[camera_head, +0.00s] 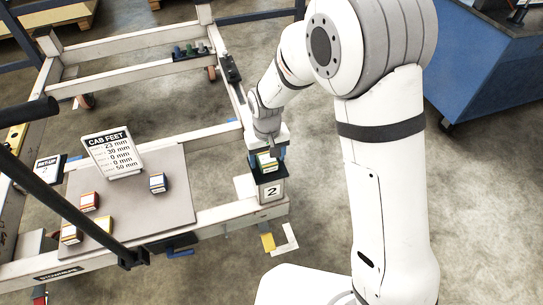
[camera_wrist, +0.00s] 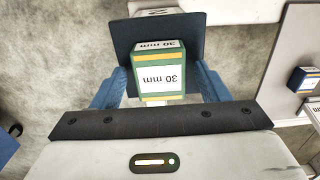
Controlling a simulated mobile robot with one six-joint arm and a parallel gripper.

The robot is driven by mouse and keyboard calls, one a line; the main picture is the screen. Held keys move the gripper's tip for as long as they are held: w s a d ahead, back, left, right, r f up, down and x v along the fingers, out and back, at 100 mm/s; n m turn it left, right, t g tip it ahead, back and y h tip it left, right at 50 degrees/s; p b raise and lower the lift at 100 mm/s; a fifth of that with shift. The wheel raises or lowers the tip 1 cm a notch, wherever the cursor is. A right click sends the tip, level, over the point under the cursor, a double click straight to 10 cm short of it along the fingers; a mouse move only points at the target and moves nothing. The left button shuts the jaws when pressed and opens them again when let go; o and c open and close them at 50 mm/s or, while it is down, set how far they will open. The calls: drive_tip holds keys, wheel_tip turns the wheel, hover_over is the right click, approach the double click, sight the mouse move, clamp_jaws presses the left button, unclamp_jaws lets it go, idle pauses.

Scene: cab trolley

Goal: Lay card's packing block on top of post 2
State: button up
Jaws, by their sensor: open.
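A green and yellow packing block (camera_wrist: 158,74) labelled 30 mm is at the dark top plate of post 2 (camera_wrist: 197,37); it looks to be resting on it. In the head view the block (camera_head: 266,162) shows above post 2 (camera_head: 271,191), which bears a "2" label. My gripper (camera_wrist: 160,92) is open, its blue fingers on either side of the block with small gaps. In the head view my gripper (camera_head: 267,155) is above the post, partly covering the block. The CAB FEET card (camera_head: 113,154) stands on the trolley's board, listing several mm values, including 30 mm; its small print is unclear.
Several other blocks lie on the grey board (camera_head: 140,205): a blue one (camera_head: 157,182), a red one (camera_head: 88,201), an orange one (camera_head: 71,234) and a yellow one (camera_head: 104,223). A dark handle bar (camera_head: 70,190) crosses the left side. Blue cabinet (camera_head: 480,60) stands right.

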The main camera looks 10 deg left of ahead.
sight(267, 158)
wheel_tip(267, 158, up, 12)
drive_tip(key=p, duration=0.3)
drive_tip(key=s+d+r+m, duration=0.1)
drive_tip(key=s+d+r, duration=0.15)
drive_tip(key=d, duration=0.55)
drive_tip(key=s+d+r+m, duration=0.1)
drive_tip(key=d+r+m, duration=0.1)
drive_tip(key=d+r, duration=0.35)
drive_tip(key=s+d+m, duration=0.1)
drive_tip(key=s+d, duration=0.4)
drive_tip(key=d, duration=0.2)
drive_tip(key=s+d+m+t, duration=0.1)
drive_tip(key=s+d+m, duration=0.1)
drive_tip(key=s+d, duration=0.3)
drive_tip(key=d, duration=0.2)
drive_tip(key=shift+s+d+r, duration=0.2)
drive_tip(key=shift+d, duration=0.2)
wheel_tip(267, 158, up, 22)
drive_tip(key=t+p, duration=0.1)
drive_tip(key=p, duration=1.9)
drive_tip(key=shift+r+t, duration=0.25)
drive_tip(key=shift+t, duration=0.05)
